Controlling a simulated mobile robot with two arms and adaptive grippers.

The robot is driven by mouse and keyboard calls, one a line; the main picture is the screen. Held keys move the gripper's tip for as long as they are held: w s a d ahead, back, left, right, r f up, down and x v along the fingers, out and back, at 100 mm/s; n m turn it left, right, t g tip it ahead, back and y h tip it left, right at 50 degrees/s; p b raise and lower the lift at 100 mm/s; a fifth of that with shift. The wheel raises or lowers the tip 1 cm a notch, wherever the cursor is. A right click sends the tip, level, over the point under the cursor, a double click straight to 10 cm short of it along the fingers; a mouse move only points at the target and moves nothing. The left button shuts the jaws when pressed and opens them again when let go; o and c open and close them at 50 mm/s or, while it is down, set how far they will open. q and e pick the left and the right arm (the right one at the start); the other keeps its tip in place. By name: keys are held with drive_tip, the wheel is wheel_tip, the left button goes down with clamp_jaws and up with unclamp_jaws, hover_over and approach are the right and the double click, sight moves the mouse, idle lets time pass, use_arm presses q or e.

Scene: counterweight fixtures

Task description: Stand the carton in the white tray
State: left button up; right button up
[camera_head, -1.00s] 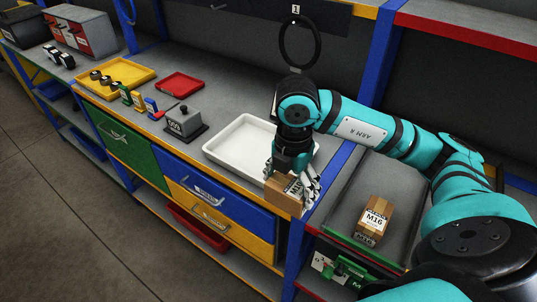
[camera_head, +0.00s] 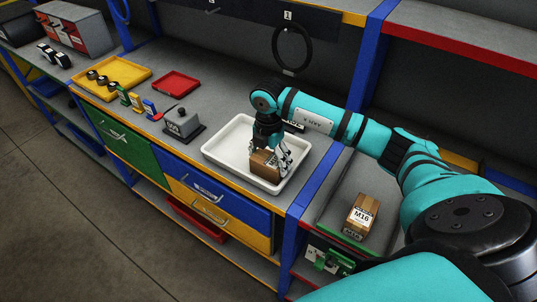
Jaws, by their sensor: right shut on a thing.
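The white tray (camera_head: 222,157) lies on the grey workbench top near its right end. My right gripper (camera_head: 273,158) reaches down over the tray's right part and is shut on a brown carton (camera_head: 262,165). The carton is inside the tray's outline, low and close to the tray floor; I cannot tell whether it touches the floor. The fingers hide part of the carton. My left gripper is not in view.
Another carton marked M16 (camera_head: 361,217) stands on the lower grey surface at right. A black ring (camera_head: 292,48) hangs behind.

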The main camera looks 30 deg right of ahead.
sight(268, 158)
drive_tip(key=o, duration=1.4)
drive_tip(key=shift+r, duration=0.25)
drive_tip(key=shift+r+b, duration=1.95)
drive_tip(key=shift+r, duration=3.85)
